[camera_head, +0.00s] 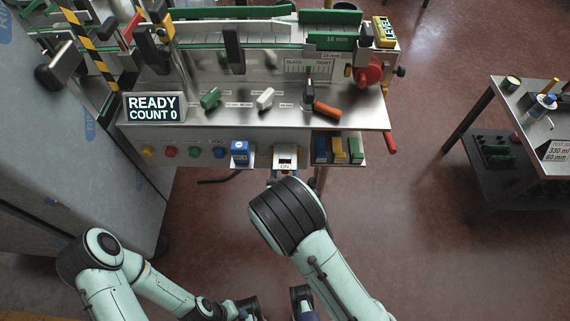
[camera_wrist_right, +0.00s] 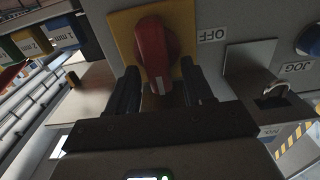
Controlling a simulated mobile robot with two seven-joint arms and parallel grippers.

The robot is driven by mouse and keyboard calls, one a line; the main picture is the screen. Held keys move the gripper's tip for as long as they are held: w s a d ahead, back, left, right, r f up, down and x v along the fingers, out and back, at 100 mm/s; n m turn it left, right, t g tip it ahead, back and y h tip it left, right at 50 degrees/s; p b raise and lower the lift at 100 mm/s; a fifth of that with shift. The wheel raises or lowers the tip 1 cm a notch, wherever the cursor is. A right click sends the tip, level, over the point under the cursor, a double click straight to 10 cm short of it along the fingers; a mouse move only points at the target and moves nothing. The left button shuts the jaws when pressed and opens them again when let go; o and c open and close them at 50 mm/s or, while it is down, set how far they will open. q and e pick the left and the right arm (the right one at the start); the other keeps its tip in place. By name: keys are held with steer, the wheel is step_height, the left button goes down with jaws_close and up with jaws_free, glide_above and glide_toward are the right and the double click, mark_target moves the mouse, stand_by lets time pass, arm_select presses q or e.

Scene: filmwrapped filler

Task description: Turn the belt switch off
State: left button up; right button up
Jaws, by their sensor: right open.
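The belt switch is a red knob (camera_wrist_right: 153,40) on a yellow plate (camera_wrist_right: 124,45) in the right wrist view. A white mark on the knob points towards the bottom of that view. An upside-down OFF label (camera_wrist_right: 212,36) is beside the plate. My right gripper (camera_wrist_right: 160,88) is open, with one dark finger on each side of the knob. Gaps show between fingers and knob. In the head view, an ON label (camera_head: 285,167) shows just above my right gripper (camera_head: 284,177). My left gripper (camera_head: 248,308) is at the bottom edge, partly cut off; its jaws are unclear.
A blue block (camera_head: 240,153) sits left of the switch, and blue, yellow and green gauge blocks (camera_head: 339,150) right of it. A display (camera_head: 153,107) reads READY, COUNT 0. A red-ended bar (camera_head: 390,143) juts out. A side table (camera_head: 520,125) stands right; floor between is clear.

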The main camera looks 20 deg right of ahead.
jaws_close()
stand_by(0.3)
steer(key=n, duration=0.4)
steer(key=shift+w+a+f+n+p, duration=0.1)
steer(key=shift+a+n+p, duration=0.25)
steer(key=shift+n, duration=0.05)
steer(key=n, duration=0.3)
steer(key=n+p, duration=0.1)
steer(key=n, duration=0.1)
steer(key=shift+w+a+f, duration=0.1)
steer(key=shift+a+f, duration=0.15)
steer(key=shift+a, duration=0.1)
steer(key=shift+a+f+n+p, duration=0.1)
steer(key=shift+f+n+p, duration=0.1)
steer(key=shift+n, duration=1.15)
steer(key=shift+f+n+p, duration=0.25)
steer(key=shift+n, duration=1.05)
steer(key=shift+a+f+n+p, duration=0.1)
steer(key=shift+f+n+p, duration=0.1)
steer(key=shift+n, duration=1.15)
